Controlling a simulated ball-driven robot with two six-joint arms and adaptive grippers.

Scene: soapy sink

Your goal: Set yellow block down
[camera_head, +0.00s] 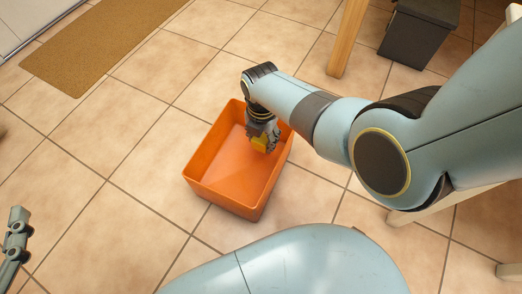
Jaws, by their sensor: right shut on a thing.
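The yellow block (259,144) is small in the camera_head view and partly hidden by the fingers. My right gripper (267,141) points down and is shut on it. The gripper and block are over the inside of the orange bin (207,150), towards its right wall. I cannot tell whether the block touches the bin floor. My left gripper (16,240) shows only in part at the lower left edge, far from the bin, and its fingers cannot be read.
The bin stands on a tiled floor (120,225), with free tiles to its left. A brown mat (95,48) lies at the upper left. A wooden leg (347,40) and a dark box (417,38) stand at the upper right. Pale legs (440,205) show behind my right arm.

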